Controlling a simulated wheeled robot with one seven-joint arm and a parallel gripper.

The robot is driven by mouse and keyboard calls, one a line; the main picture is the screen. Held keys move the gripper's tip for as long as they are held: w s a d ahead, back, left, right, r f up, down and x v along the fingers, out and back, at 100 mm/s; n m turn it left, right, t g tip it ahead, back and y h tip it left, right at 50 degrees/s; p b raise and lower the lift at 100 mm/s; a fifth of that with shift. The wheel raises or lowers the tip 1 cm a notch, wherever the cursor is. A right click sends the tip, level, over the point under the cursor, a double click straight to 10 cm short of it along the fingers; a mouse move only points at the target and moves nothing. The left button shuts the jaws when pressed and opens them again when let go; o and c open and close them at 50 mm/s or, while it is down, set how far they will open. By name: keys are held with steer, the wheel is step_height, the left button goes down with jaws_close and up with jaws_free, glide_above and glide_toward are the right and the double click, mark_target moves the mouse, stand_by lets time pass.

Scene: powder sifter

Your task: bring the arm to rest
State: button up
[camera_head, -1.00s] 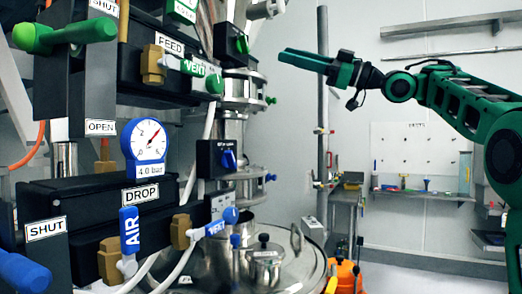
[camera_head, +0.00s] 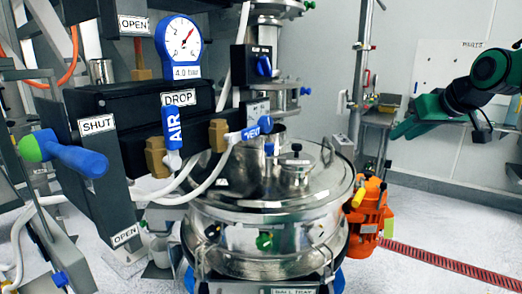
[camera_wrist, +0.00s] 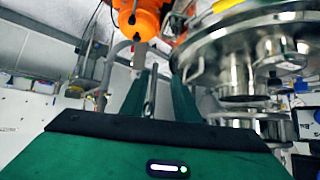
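My gripper (camera_head: 402,128) shows at the right of the head view, its green fingers pointing left and slightly down. It is in the air, apart from the sifter. In the wrist view my gripper (camera_wrist: 158,98) has its two green fingers apart, with nothing held between them. A metal post shows behind the gap.
The steel sifter vessel (camera_head: 265,225) stands left of my gripper, with an orange motor (camera_head: 368,215) at its side. Black valve panels with the blue AIR handle (camera_head: 172,130) and a gauge (camera_head: 179,44) are at left. A wall bench (camera_head: 448,118) lies behind my gripper.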

steer(key=s+d+f+m+g, duration=0.1)
steer(key=s+f+m+g, duration=0.1)
steer(key=s+f, duration=0.6)
steer(key=s+d+f+m+g, duration=0.1)
steer(key=s+f+m+g, duration=0.2)
steer(key=s+f, duration=0.5)
steer(key=s+d+f+m+g+h, duration=0.1)
steer(key=s+f+g, duration=0.4)
steer(key=s, duration=1.4)
step_height(320, 180, down, 4)
steer(key=shift+d+m, duration=0.2)
steer(key=shift+m, duration=0.5)
steer(key=shift+w+f, duration=0.25)
steer(key=shift+w, duration=0.4)
